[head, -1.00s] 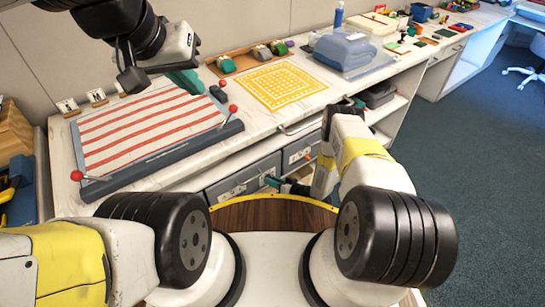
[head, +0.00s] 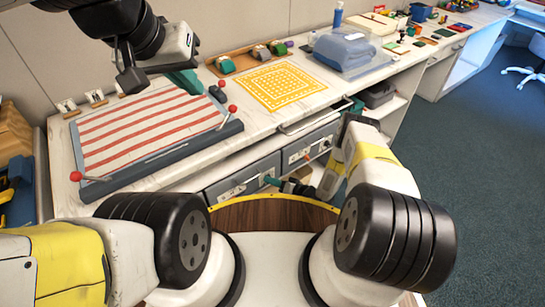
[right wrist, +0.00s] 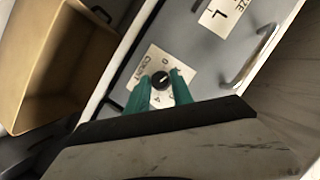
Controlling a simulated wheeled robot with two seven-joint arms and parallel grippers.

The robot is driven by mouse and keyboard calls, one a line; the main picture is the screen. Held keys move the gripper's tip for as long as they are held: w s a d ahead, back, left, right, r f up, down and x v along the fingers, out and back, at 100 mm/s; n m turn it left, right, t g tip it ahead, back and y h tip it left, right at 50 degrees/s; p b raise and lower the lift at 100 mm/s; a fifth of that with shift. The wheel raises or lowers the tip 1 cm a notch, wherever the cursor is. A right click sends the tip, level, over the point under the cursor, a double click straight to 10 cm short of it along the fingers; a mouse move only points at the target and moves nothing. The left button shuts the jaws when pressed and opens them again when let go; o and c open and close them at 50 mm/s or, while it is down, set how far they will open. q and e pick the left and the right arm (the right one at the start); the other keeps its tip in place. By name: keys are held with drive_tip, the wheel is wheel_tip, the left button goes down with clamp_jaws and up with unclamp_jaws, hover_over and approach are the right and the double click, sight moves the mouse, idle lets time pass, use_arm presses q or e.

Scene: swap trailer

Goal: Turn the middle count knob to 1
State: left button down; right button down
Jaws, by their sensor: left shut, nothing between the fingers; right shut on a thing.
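A small round black count knob (right wrist: 160,79) sits on a pale label plate on a grey drawer front in the right wrist view. The plate reads COUNT, with 0 and 4 legible and other digits partly hidden by the fingers. My right gripper (right wrist: 161,84) has its teal fingers on either side of the knob and is shut on it. In the head view my right gripper (head: 269,181) is at the drawer front, and the knob is too small to read. My left gripper (head: 187,82) is shut and empty above the red-striped board.
The striped board (head: 150,125) with red-knobbed levers lies on the bench. A drawer handle (right wrist: 262,55) stands close to the right gripper. A tan box (right wrist: 50,60) shows at left.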

drive_tip(key=c, duration=1.1)
unclamp_jaws()
drive_tip(key=v, duration=0.7)
drive_tip(key=shift+s+d+r, duration=0.1)
drive_tip(key=shift+s+d, duration=0.05)
drive_tip(key=shift+d, duration=0.2)
